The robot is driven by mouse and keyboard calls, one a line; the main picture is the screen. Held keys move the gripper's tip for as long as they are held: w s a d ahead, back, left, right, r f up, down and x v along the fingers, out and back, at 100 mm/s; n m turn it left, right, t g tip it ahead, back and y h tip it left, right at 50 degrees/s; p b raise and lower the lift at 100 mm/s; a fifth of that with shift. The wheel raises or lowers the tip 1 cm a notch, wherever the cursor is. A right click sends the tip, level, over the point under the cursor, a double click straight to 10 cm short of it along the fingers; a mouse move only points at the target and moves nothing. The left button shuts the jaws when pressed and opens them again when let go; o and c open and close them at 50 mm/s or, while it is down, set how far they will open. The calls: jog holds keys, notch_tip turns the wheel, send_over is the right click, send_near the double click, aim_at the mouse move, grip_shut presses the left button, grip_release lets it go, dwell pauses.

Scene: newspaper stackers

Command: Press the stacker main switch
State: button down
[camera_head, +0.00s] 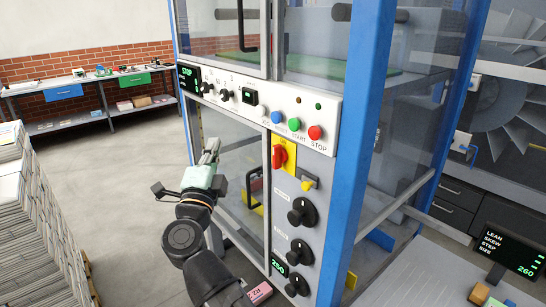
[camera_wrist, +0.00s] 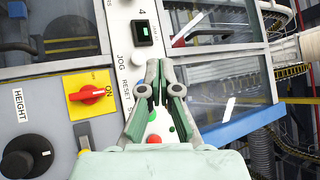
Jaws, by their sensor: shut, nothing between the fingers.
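The main switch (camera_head: 278,156) is a red rotary knob on a yellow plate on the stacker's grey control panel. In the wrist view the switch (camera_wrist: 90,94) lies left of the fingers, with an "ON" label beside it. Its handle looks roughly upright in the head view. My gripper (camera_head: 212,146) is in front of the panel, left of the switch and apart from it. In the wrist view its fingers (camera_wrist: 157,85) are together and empty, over the button strip. They partly hide the green and red buttons.
A white strip (camera_head: 262,103) above the switch carries blue, green and red buttons. Black knobs (camera_head: 302,212) and a yellow lever (camera_head: 309,184) sit below and beside the switch. A blue post (camera_head: 357,110) stands right. Stacked newspapers (camera_head: 40,225) are at far left.

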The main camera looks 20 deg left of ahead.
aim_at(278, 157)
jog(key=w+d+f+m+g+h, duration=0.1)
jog(key=d+f+m+g+h, duration=0.3)
jog(key=d+f+m+h, duration=0.3)
jog(key=d+h, duration=0.3)
jog(key=shift+w+d+m+g+h, duration=0.2)
jog(key=shift+d+m+g+h, duration=0.1)
jog(key=shift+m, duration=0.1)
jog(key=shift+r, duration=0.1)
jog(key=p+x, duration=0.3)
jog(key=x, duration=0.6)
jog(key=shift+w+r, duration=0.1)
jog(key=shift+w, duration=0.2)
jog(key=w+a+p, duration=0.1)
jog(key=w+a, duration=0.1)
jog(key=shift+a, duration=0.3)
jog(key=shift+w+a, duration=0.2)
jog(key=shift+a, duration=0.1)
